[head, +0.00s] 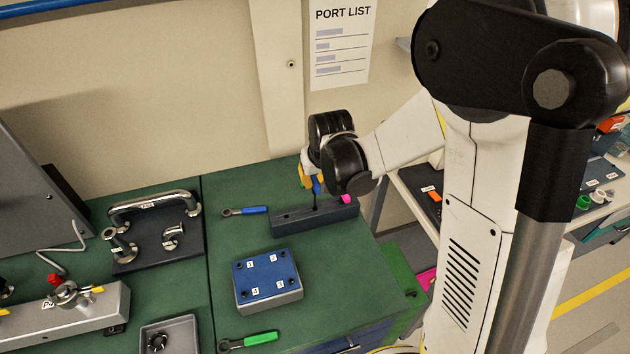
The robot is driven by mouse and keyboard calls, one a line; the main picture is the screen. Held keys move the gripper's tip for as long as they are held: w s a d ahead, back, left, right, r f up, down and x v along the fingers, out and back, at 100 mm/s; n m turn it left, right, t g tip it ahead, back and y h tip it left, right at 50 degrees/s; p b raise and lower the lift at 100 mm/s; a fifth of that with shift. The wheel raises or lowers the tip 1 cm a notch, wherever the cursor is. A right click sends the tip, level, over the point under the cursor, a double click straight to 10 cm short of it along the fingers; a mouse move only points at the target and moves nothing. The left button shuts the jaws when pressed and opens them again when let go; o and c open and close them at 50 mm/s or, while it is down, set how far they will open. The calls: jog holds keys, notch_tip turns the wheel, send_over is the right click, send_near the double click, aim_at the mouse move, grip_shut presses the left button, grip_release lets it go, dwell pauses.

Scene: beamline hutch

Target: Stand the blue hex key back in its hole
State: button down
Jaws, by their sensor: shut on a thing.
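My gripper (313,184) is above the dark block (290,219) at the back of the green bench and is partly hidden by my own wrist. It is shut on the blue hex key (317,187), whose blue part shows just under the wrist. A thin dark shaft points down from it, close to upright, toward the block's top. I cannot tell whether its tip is inside a hole or just above one. A small magenta piece (346,199) shows at the block's right end, next to my wrist.
A blue-handled tool (245,211) lies left of the block. A blue-topped box (268,279) with numbered labels stands in front, and a green-handled tool (250,340) lies nearer. A panel with metal pipes (155,225) is at left. Bare green bench surrounds the box.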

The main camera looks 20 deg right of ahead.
aim_at(315, 206)
jog(key=shift+f, duration=0.1)
dwell(0.6)
jog(key=shift+f+b, duration=3)
jog(key=shift+f, duration=0.05)
jog(key=c, duration=1.4)
grip_release()
jog(key=shift+c, duration=0.2)
jog(key=v, duration=1.2)
jog(key=shift+r, duration=0.1)
jog(key=s+f+t+b, duration=0.2)
jog(key=s+b, duration=0.4)
jog(key=s, duration=1)
jog(key=shift+s+f+b, duration=0.15)
jog(key=shift+f+b, duration=0.25)
jog(key=shift+f, duration=0.1)
